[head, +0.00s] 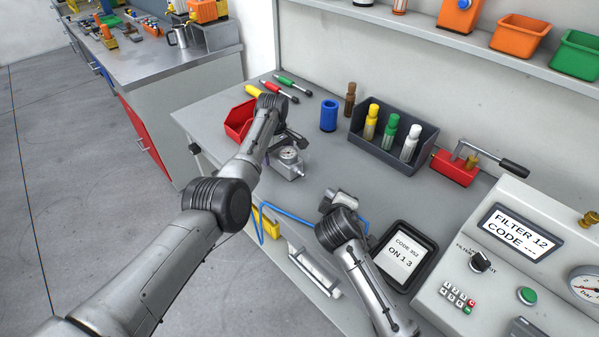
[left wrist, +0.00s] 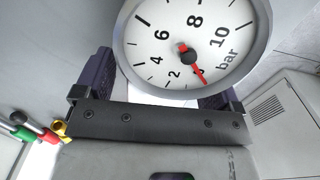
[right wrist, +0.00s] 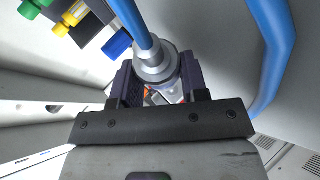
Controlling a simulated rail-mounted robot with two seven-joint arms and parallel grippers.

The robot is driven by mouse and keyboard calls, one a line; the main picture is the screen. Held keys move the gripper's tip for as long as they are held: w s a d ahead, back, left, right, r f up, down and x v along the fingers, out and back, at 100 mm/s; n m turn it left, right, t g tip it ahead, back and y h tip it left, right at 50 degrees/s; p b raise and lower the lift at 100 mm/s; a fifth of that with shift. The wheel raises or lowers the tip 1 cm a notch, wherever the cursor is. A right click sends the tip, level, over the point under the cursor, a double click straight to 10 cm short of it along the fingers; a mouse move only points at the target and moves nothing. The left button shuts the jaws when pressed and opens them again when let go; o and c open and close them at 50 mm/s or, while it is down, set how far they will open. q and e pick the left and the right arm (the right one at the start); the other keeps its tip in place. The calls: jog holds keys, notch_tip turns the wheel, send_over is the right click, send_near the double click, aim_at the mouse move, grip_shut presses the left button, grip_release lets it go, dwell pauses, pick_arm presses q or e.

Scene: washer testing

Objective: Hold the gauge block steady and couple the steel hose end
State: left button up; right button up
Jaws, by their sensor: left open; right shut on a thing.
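The gauge block (head: 287,168), grey with a round dial, stands on the bench at the middle left. My left gripper (head: 289,143) is right at it, open, with its fingers on both sides. In the left wrist view the white dial (left wrist: 188,40) fills the space between the fingers, its red needle near the low end; whether the fingers touch the block I cannot tell. My right gripper (head: 337,198) is shut on the steel hose end (right wrist: 156,62), to the right of the block and apart from it. The blue hose (right wrist: 270,45) runs from it. The hose end's tip is partly hidden.
A red bin (head: 238,120) and screwdrivers lie behind my left gripper. A blue cylinder (head: 328,115) and a dark bin (head: 383,157) with coloured cartridges stand at the back. A tablet (head: 405,255) and control panel (head: 520,262) are at right. Bench between block and dark bin is clear.

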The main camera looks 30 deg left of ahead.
pick_arm(q)
notch_tip(320, 180, up, 11)
jog(key=shift+f, duration=0.2)
pick_arm(e)
jog(key=shift+r, duration=0.1)
